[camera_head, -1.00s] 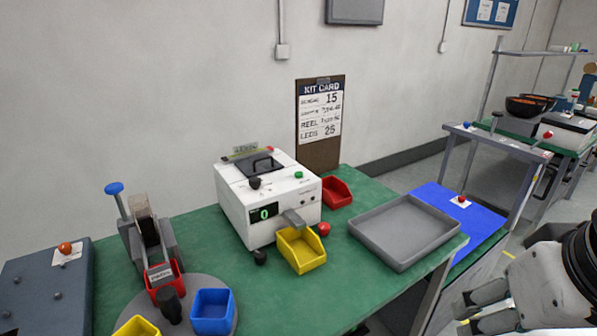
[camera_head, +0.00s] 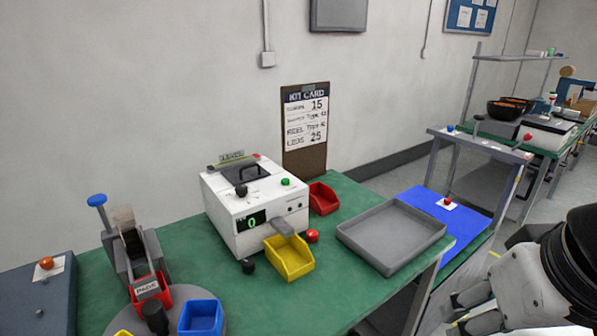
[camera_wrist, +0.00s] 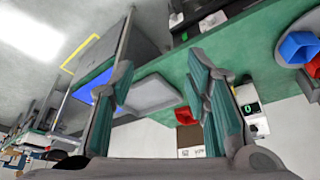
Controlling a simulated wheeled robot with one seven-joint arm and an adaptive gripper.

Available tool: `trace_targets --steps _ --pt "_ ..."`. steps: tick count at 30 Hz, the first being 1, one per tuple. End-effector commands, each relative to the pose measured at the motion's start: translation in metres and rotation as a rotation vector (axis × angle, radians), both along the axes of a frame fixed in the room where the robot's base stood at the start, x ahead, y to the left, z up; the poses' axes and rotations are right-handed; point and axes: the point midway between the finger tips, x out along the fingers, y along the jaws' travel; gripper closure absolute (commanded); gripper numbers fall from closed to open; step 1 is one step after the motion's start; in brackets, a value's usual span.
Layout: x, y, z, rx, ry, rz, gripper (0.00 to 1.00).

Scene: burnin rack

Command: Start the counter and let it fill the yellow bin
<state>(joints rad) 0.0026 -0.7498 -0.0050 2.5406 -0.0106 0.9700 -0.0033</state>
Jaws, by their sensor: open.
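The counter (camera_head: 240,214) is a white box on the green bench, with a dark lid on top. Its display (camera_head: 252,224) reads 0. A green button (camera_head: 286,182) and a black knob sit on its top edge. A metal chute (camera_head: 284,228) comes out of its front. The yellow bin (camera_head: 291,262) stands under the chute and looks empty. My gripper (camera_head: 462,315) is at the lower right of the head view, clear of the bench things. In the wrist view my gripper (camera_wrist: 165,100) has its fingers spread and nothing between them; the counter (camera_wrist: 247,100) shows behind the right finger.
A red bin (camera_head: 323,199) is beside the counter. A grey tray (camera_head: 392,236) lies to the right, near a blue mat (camera_head: 462,232). A red ball knob (camera_head: 312,236) is close to the yellow bin. At left are a dispenser (camera_head: 135,255) and a blue bin (camera_head: 201,318). A kit card (camera_head: 305,125) stands behind.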

Motion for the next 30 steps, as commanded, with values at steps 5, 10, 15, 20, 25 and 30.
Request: trace_targets --steps 5,10,15,20,25,30 --pt "0.0 0.0 0.0 0.0 0.0 0.0 1.0" --pt "0.0 0.0 0.0 0.0 0.0 0.0 1.0" --pt "0.0 0.0 0.0 0.0 0.0 0.0 1.0" --pt "0.0 0.0 0.0 0.0 0.0 0.0 1.0" --pt "0.0 0.0 0.0 0.0 0.0 0.0 1.0" --pt "0.0 0.0 0.0 0.0 0.0 0.0 1.0"
